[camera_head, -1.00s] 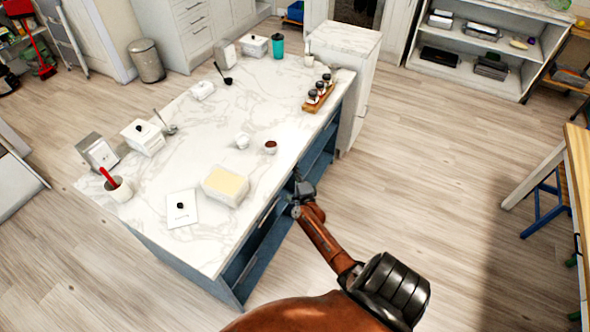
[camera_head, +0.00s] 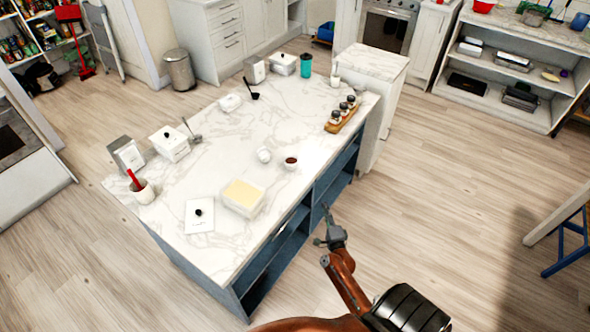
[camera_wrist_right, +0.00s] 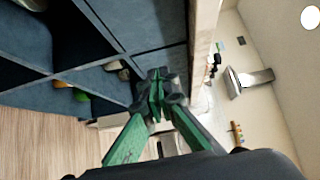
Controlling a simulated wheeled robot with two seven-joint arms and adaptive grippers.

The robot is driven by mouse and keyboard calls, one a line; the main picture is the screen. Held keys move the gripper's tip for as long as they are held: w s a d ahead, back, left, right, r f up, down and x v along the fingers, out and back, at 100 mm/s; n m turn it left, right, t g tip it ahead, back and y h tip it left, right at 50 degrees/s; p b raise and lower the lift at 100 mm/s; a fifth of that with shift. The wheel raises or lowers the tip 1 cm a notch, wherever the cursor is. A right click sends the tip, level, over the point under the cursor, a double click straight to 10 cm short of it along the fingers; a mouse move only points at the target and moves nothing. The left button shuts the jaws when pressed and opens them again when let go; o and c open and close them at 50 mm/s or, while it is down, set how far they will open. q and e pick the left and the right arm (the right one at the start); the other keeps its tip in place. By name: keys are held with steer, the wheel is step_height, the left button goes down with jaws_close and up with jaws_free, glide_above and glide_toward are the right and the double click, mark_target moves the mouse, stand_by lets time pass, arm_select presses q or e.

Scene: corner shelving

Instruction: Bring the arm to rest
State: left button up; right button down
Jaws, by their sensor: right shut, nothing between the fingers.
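My right arm reaches up from the bottom of the head view. Its gripper (camera_head: 326,224) is beside the right side of the kitchen island, apart from it and below the level of the top. In the right wrist view the green-sided fingers (camera_wrist_right: 156,92) meet at the tips, shut with nothing between them. Behind them are the blue open shelves (camera_wrist_right: 140,32) of the island. My left gripper is not in view.
The marble-topped island (camera_head: 225,160) holds a butter dish (camera_head: 243,196), a spice rack (camera_head: 343,114) and several small containers. A blue-legged table (camera_head: 568,245) stands at the right. Clear wooden floor (camera_head: 450,190) lies between.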

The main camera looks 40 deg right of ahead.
steer(key=s+a+f+n+g+y, duration=0.2)
steer(key=s+a+f+n, duration=0.25)
steer(key=f, duration=0.55)
steer(key=s+a+f+n+g+y, duration=0.2)
steer(key=s+a+f+n+y, duration=0.15)
steer(key=s+a+f, duration=0.4)
steer(key=s+a+f+n+g+y, duration=0.25)
steer(key=a+f+n, duration=0.2)
steer(key=f, duration=0.75)
steer(key=s+a+f+n+g, duration=0.2)
steer(key=s+a+f+n, duration=0.1)
steer(key=s, duration=0.8)
steer(key=s+a+f+n+g, duration=0.3)
steer(key=s+f+n, duration=0.3)
steer(key=s, duration=0.5)
steer(key=s+a+f+n+g+y, duration=0.1)
steer(key=s+a+f+n+g, duration=0.2)
steer(key=s, duration=0.9)
steer(key=shift+a+f+n, duration=0.25)
steer(key=shift+f+n, duration=0.4)
steer(key=shift+f, duration=0.2)
